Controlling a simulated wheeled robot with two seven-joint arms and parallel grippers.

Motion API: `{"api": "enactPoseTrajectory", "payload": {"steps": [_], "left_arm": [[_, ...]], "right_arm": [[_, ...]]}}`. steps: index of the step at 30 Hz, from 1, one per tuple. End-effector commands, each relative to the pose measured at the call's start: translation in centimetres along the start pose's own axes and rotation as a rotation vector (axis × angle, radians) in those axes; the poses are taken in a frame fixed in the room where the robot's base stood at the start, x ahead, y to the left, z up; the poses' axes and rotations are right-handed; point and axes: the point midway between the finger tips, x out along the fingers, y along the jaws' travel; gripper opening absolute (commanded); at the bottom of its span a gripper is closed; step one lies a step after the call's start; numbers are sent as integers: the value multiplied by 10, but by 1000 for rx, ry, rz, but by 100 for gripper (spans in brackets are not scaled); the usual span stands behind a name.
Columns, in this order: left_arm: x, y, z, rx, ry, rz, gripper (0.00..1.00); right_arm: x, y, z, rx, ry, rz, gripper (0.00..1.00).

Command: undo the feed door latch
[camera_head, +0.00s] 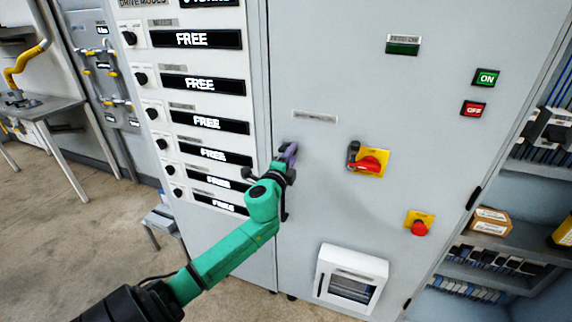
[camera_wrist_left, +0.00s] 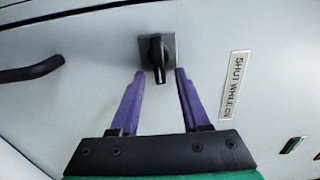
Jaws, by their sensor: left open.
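In the head view my left gripper (camera_head: 288,157) is at the grey cabinet front, and the gripper and arm mostly hide the latch. My right gripper is not in view.
A black door handle (camera_wrist_left: 32,70) is left of the latch in the wrist view. A label (camera_wrist_left: 234,85) is at its right. In the head view a red rotary switch (camera_head: 369,163) on yellow, a red stop button (camera_head: 419,228) and a panel of knobs (camera_head: 154,113) flank the arm.

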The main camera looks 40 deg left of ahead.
Motion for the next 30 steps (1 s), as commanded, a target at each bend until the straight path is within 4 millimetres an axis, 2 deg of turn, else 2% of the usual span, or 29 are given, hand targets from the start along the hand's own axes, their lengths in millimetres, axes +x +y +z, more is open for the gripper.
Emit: {"api": "enactPoseTrajectory", "payload": {"steps": [5, 12, 15, 18, 22, 30], "left_arm": [[-29, 3, -1, 2, 3, 4, 46], [-95, 7, 0, 0, 1, 7, 46], [-119, 5, 1, 0, -1, 5, 46], [-134, 4, 1, 0, -1, 4, 46], [-141, 2, 1, 1, -2, 3, 46], [-141, 1, 1, 1, -1, 2, 46]], "right_arm": [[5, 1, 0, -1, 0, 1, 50], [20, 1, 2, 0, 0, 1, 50], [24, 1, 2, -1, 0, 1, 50], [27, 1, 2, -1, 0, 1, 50], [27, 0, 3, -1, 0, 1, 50], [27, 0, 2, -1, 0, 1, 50]]}}
